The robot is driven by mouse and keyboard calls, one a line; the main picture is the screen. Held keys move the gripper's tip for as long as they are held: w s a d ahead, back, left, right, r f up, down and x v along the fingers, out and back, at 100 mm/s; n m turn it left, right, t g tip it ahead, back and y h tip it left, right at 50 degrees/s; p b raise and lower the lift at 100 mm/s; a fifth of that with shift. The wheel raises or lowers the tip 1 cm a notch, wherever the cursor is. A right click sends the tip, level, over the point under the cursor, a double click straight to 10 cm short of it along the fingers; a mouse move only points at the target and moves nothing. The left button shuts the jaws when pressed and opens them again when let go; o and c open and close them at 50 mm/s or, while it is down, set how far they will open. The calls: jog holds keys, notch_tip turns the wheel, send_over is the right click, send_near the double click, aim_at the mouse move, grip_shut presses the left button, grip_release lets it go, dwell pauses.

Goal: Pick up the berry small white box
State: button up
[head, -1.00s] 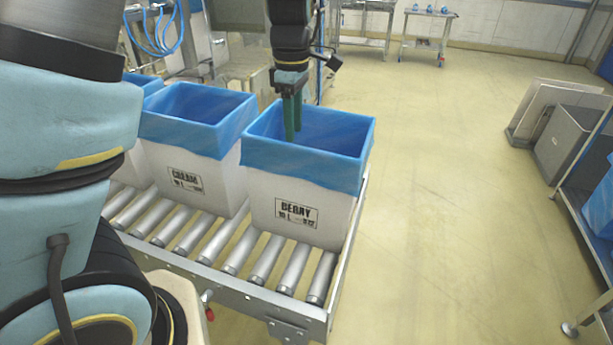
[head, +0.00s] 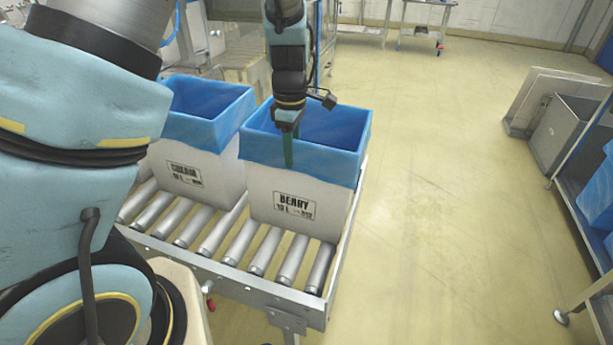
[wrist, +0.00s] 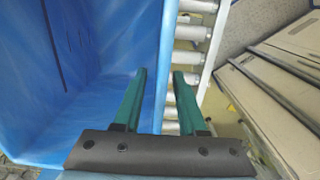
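The berry box (head: 262,205) is white, with a blue liner (head: 345,165) folded over its rim and a BERRY label on its front. It stands upright at the right end of the roller conveyor. My gripper (head: 288,148) is at its front rim in the head view, pointing down. One green finger shows in front of the liner; the other is hidden. In the wrist view my gripper (wrist: 160,73) straddles the liner-covered wall (wrist: 165,60), left finger inside the box and right finger outside. The fingers are apart, with gaps beside the wall.
A similar white box marked CREAM (head: 205,172) with a blue liner stands close on the left. Both rest on metal rollers (head: 268,252). Open floor (head: 430,220) lies to the right, with a rack (head: 590,190) holding blue-lined boxes at the right edge.

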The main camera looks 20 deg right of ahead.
grip_shut()
dwell(1.2)
